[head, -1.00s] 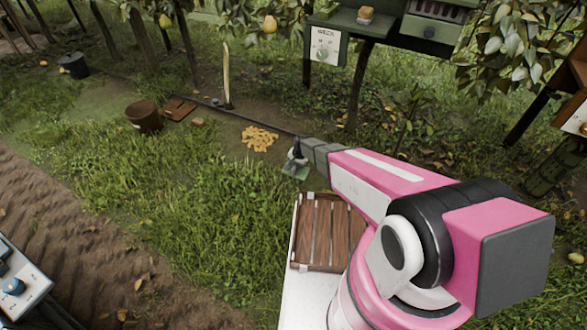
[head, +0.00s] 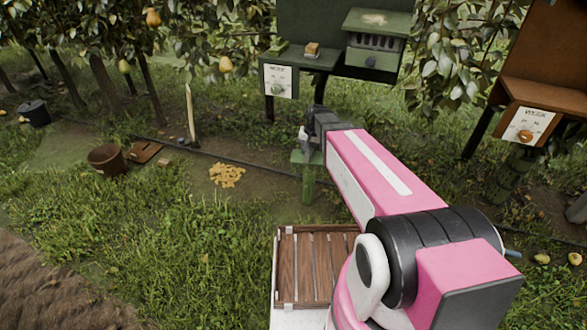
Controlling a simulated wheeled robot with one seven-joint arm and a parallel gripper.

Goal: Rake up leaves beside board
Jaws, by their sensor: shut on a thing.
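A pile of yellow leaves (head: 227,175) lies on the ground left of my gripper, beside a dark hose line. A flat brown board-like piece (head: 145,152) lies further left. A green upright board (head: 312,25) with a shelf stands behind; I cannot tell which one the task means. My gripper (head: 306,137) is shut on a green tool (head: 308,182), which has a flat upper part and a part hanging below. The tool is right of the leaves and apart from them. Its working end is not clear, and its grip is partly hidden by the jaws.
A slatted wooden crate (head: 312,265) stands in front, beside my arm. A brown bucket (head: 105,160) and dark bucket (head: 35,113) are at the left. A dial box (head: 278,82) hangs under the green board's shelf. Grass between crate and leaves is clear.

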